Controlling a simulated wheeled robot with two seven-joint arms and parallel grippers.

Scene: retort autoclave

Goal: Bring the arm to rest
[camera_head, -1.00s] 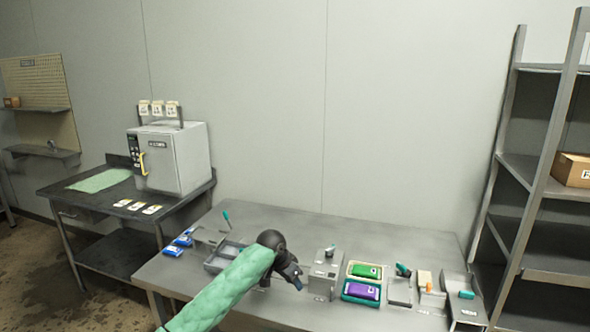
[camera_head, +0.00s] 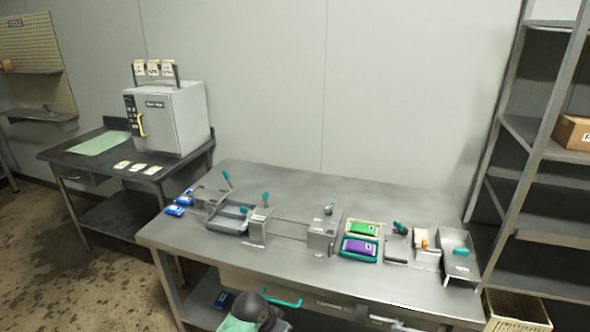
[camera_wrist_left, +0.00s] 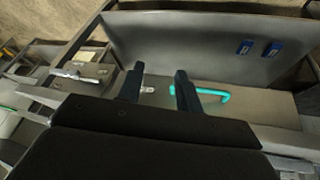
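My left arm, in a green sleeve with a black round joint (camera_head: 250,308), shows at the bottom of the head view, in front of the steel table (camera_head: 290,185) and below its front edge. In the left wrist view my left gripper (camera_wrist_left: 158,78) has its two dark fingers apart with nothing between them. Beyond the fingers is a teal drawer handle (camera_wrist_left: 208,93), which also shows in the head view (camera_head: 281,299). I cannot tell how close the fingers are to it. My right gripper is in neither view.
On the table stand grey fixtures (camera_head: 322,236) with teal levers, a green pack (camera_head: 362,229), a purple pack (camera_head: 359,247) and blue packs (camera_head: 175,210). A white autoclave (camera_head: 172,118) stands on the left bench. A shelf rack (camera_head: 550,200) and a cream basket (camera_head: 517,310) are at right.

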